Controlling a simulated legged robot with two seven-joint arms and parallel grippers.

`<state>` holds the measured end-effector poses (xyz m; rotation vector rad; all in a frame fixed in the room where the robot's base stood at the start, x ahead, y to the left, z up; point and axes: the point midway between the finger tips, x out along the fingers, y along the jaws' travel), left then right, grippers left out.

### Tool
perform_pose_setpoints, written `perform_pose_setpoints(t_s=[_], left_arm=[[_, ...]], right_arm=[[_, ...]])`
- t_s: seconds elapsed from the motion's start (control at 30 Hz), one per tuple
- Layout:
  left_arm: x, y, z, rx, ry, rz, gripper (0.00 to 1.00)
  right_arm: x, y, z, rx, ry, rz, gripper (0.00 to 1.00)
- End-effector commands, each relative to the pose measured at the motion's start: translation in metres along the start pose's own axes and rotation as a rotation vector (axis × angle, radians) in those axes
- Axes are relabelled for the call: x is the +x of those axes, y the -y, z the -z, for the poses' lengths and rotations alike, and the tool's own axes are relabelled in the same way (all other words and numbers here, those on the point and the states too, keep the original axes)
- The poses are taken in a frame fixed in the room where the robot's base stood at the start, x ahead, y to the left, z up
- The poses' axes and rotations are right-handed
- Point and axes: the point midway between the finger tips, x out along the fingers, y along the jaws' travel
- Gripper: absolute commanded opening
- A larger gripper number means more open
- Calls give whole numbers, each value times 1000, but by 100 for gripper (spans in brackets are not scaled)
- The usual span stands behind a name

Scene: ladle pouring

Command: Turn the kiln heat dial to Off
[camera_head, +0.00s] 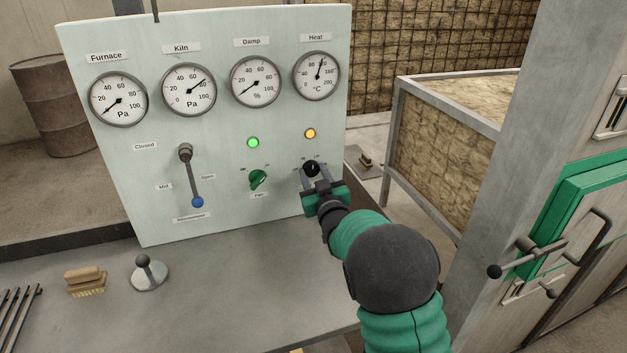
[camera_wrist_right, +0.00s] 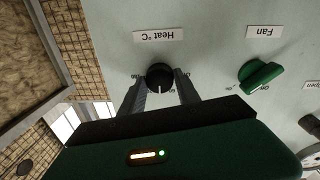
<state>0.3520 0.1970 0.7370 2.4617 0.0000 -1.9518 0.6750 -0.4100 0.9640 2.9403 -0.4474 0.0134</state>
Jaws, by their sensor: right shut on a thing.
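The heat dial (camera_head: 312,168) is a round black knob at the lower right of the pale control panel (camera_head: 221,130). My right gripper (camera_head: 314,178) is shut on it, with a finger on each side. The right wrist view, upside down, shows the dial (camera_wrist_right: 159,76) between the two fingers (camera_wrist_right: 160,88). A white line on the dial points away from the "Heat °C" label (camera_wrist_right: 158,36). The small marks around the dial are partly hidden and too small to read surely. My left gripper is not in view.
The green fan knob (camera_head: 258,180) is left of the dial. A lever with a blue knob (camera_head: 197,202) is further left. An amber lamp (camera_head: 310,133) glows above the dial, below the heat gauge (camera_head: 317,75). A brush (camera_head: 86,280) lies on the grey bench (camera_head: 215,300).

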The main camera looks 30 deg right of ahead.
Motion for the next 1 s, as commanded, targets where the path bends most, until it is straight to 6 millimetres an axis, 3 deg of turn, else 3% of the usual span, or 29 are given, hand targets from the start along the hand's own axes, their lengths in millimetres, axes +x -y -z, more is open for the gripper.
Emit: perform_pose_setpoints(t_s=[1.0], left_arm=[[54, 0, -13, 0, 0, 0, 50]], right_arm=[[0, 2, -6, -962, -64, 26, 0]])
